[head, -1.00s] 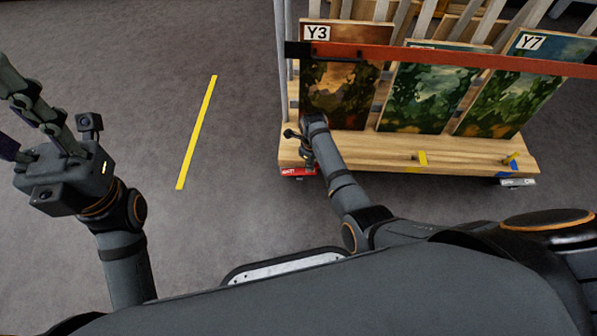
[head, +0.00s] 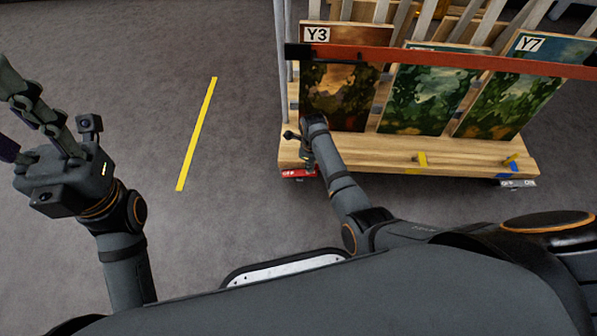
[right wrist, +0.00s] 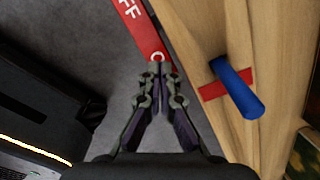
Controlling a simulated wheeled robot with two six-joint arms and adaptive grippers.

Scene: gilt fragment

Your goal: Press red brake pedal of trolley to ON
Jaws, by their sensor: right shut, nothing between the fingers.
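The trolley's red brake pedal (head: 298,173) shows under the left front corner of the trolley deck (head: 440,150) in the head view. In the right wrist view the pedal (right wrist: 138,25) runs down from the top, with white letters "FF" and a white ring-like mark near its lower end. My right gripper (right wrist: 157,68) is shut and empty, its fingertips at that end of the pedal; I cannot tell whether they touch. In the head view the right gripper is largely hidden by its arm. My left gripper (head: 12,112) is open and empty at the left, away from the trolley.
The trolley carries paintings, Y3 (head: 340,95) and Y7 (head: 515,95) among them, behind a red strap (head: 450,58). A blue peg (right wrist: 238,92) sticks out by the deck in the right wrist view. A grey pedal (head: 517,183) is at the right. Floor around the yellow line (head: 197,132) is clear.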

